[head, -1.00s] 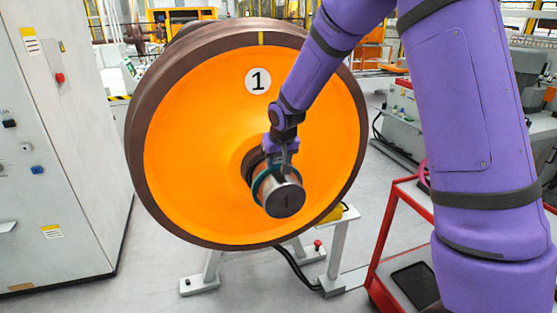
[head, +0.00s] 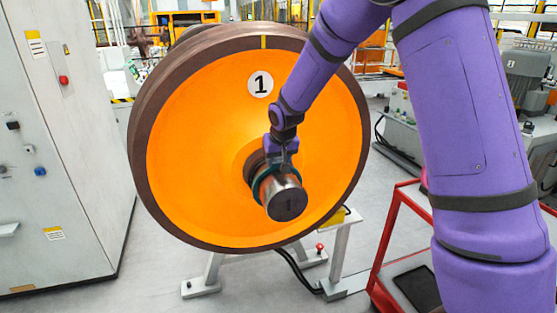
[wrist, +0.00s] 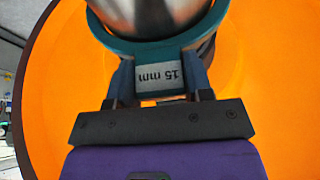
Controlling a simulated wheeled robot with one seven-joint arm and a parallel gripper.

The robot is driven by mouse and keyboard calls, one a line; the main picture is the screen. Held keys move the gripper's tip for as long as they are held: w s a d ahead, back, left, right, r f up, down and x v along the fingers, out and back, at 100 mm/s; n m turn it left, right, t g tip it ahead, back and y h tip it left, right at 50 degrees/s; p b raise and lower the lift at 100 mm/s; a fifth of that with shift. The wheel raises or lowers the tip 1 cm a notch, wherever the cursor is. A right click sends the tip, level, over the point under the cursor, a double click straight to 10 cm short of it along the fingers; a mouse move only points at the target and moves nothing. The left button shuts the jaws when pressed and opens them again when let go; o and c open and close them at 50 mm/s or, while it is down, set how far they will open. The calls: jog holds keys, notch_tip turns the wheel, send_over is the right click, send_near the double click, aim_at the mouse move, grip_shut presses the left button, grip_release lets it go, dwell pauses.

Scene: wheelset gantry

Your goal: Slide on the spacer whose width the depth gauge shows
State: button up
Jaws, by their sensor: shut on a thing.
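My gripper (head: 281,165) is shut on the tab of a teal ring spacer (head: 261,186). In the wrist view the spacer (wrist: 150,50) carries a pale label reading "15 mm", upside down, between my fingers (wrist: 160,80). Behind the ring is a darker, wider part of the axle near the hub. The orange wheel (head: 200,155) bears a white disc with 1. Whether the ring touches the shoulder behind it is unclear. No depth gauge reading is visible.
A grey cabinet (head: 70,150) stands at the left. A red-framed cart (head: 380,255) with a dark tablet-like panel is at the lower right. A pale stand (head: 338,255) is below the wheel. Grey floor is open at the lower left.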

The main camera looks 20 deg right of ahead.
jog(key=shift+w, duration=2.05)
jog(key=o, duration=1)
jog(key=shift+o, duration=0.2)
jog(key=v, duration=1)
jog(key=shift+s+r, duration=0.15)
jog(key=shift+r, duration=0.25)
